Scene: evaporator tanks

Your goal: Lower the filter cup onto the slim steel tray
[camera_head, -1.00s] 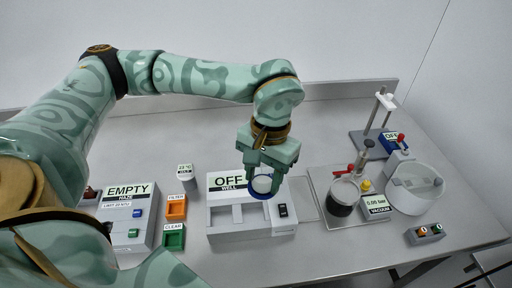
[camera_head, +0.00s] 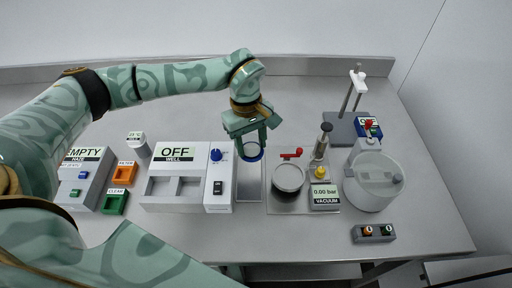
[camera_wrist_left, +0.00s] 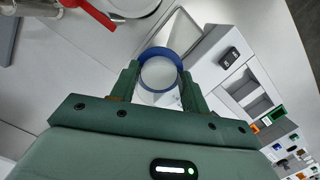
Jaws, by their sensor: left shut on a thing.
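My left gripper (camera_head: 252,143) is shut on the filter cup (camera_head: 250,152), a pale cup with a blue rim. The slim steel tray (camera_head: 249,190) is a narrow bright strip on the bench, between the WELL box and the vacuum plate. In the head view the cup appears over the tray's far end, seemingly above it; the height of the gap is unclear. In the left wrist view the cup (camera_wrist_left: 160,74) sits between both fingers (camera_wrist_left: 159,82), and part of the tray (camera_wrist_left: 182,33) shows beyond it. My right gripper is out of view.
The WELL box (camera_head: 190,178), reading OFF, with a blue knob, stands left of the tray. To its right are a dark-bodied vessel (camera_head: 288,180), a red handle (camera_head: 291,154) and the vacuum readout (camera_head: 325,196). Bare bench lies behind and in front.

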